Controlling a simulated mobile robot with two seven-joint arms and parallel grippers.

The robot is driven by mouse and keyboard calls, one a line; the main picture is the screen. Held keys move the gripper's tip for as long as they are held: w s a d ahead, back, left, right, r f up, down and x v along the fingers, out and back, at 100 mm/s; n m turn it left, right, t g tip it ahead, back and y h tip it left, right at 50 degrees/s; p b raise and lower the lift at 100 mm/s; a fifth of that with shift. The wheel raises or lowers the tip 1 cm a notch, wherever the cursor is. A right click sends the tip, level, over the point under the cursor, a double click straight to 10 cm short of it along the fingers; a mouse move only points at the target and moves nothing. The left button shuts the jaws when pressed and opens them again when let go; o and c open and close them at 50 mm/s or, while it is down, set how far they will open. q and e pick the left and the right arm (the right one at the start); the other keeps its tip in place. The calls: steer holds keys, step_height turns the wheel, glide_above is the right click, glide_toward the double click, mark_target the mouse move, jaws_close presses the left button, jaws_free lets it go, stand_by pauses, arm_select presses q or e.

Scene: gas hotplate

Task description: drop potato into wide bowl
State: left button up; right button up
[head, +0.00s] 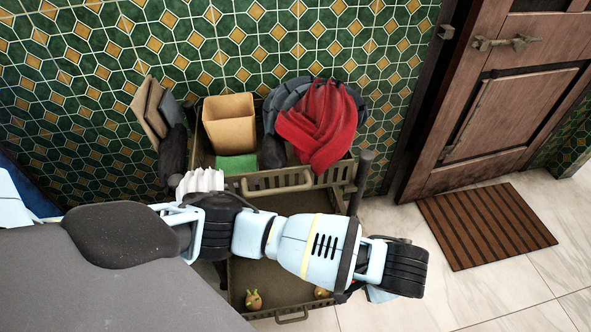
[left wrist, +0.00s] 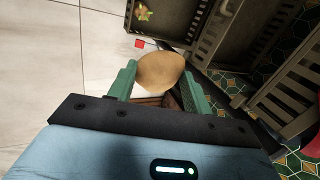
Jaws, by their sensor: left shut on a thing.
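My left gripper (left wrist: 157,84) is shut on a tan, rounded potato (left wrist: 160,70), held between its two green fingers in the left wrist view. The potato is in the air, with pale floor and a drawer edge behind it. In the head view my left arm crosses from the left over the drawer; its forearm and wrist hide the fingers and the potato. I cannot make out a wide bowl in either view. My right gripper is not in view.
A low open drawer (head: 265,283) holds small vegetables (head: 253,300). Above it a rack holds a tan box (head: 230,122), a green item (head: 237,167) and a red cloth (head: 325,127). A striped mat (head: 487,225) lies by the wooden door (head: 500,95). Floor between is clear.

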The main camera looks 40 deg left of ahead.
arm_select(q)
steer(key=r, duration=0.2)
steer(key=a+r+n, duration=0.1)
steer(key=r, duration=0.2)
steer(key=a+r+n, duration=0.1)
steer(key=r, duration=0.2)
steer(key=shift+a+r+g+y, duration=0.15)
steer(key=shift+a+g+y, duration=0.05)
steer(key=shift+g+y, duration=0.1)
steer(key=s+a+r+n+g, duration=0.2)
steer(key=s+a+r+n, duration=0.2)
steer(key=a+r, duration=0.5)
steer(key=shift+s+a+r+n, duration=0.4)
steer(key=shift+r+n, duration=0.2)
steer(key=shift+r, duration=0.8)
